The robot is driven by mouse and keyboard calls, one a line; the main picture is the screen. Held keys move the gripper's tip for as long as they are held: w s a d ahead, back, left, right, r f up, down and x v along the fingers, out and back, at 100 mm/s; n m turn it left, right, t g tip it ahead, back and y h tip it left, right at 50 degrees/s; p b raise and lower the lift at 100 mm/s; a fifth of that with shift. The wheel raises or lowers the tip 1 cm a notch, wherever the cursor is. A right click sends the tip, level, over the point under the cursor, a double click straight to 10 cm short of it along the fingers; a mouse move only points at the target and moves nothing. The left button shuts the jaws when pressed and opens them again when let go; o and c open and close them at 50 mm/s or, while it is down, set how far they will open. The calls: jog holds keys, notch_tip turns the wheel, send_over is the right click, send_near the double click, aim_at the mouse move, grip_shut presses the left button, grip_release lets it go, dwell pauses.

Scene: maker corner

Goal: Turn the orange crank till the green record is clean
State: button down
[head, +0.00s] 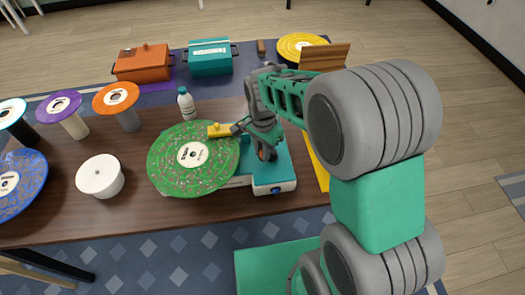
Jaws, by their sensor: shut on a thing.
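The green record (165,150) lies flat on the teal and white cleaning machine (274,181), overhanging its left side. Pale specks are scattered over its green surface around the white label. A yellow arm (219,130) reaches from the machine over the record's upper right edge. My gripper (264,153) is low over the machine's top, right of the record, and is shut on the orange crank. The crank is almost wholly hidden behind my fingers, so its angle cannot be told.
A white round tub (100,176) and a blue record (19,185) are left of the green record. A bottle (186,104) stands behind it. Orange (143,64) and teal (209,57) boxes stand at the back. Bare wood (130,222) shows in front.

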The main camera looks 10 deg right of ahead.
jog(key=c, duration=1.3)
grip_release()
jog(key=shift+c, duration=0.2)
notch_tip(320, 180, up, 8)
jog(key=shift+f+b, duration=0.1)
jog(key=shift+b, duration=0.25)
